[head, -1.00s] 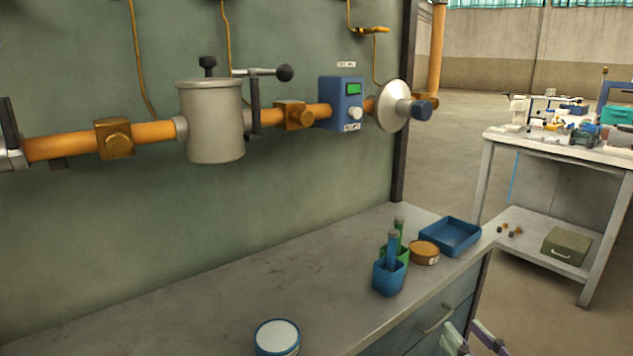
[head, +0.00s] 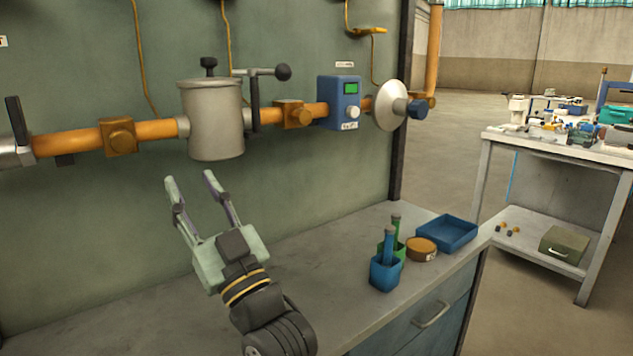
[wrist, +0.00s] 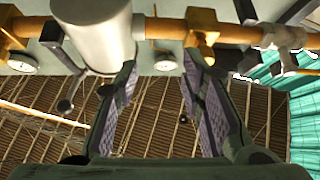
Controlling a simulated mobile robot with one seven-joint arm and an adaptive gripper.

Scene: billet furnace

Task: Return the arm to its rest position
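My gripper (head: 190,190) is raised above the left part of the grey bench in the head view, below the grey cylindrical vessel on the orange pipe. Its two fingers are spread apart with nothing between them. In the wrist view my gripper (wrist: 160,90) also shows open and empty, its fingers pointing up toward the pipe and the roof. The grey vessel (head: 213,125) stands beyond the fingertips in the head view, apart from them; it also shows in the wrist view (wrist: 95,35).
The orange pipe (head: 75,143) runs along the wall with a blue control box (head: 340,103) and a white disc (head: 390,105). On the bench (head: 325,265) are blue and green holders, a round brown tin (head: 421,249) and a blue tray (head: 447,232). A cluttered table (head: 560,148) stands right.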

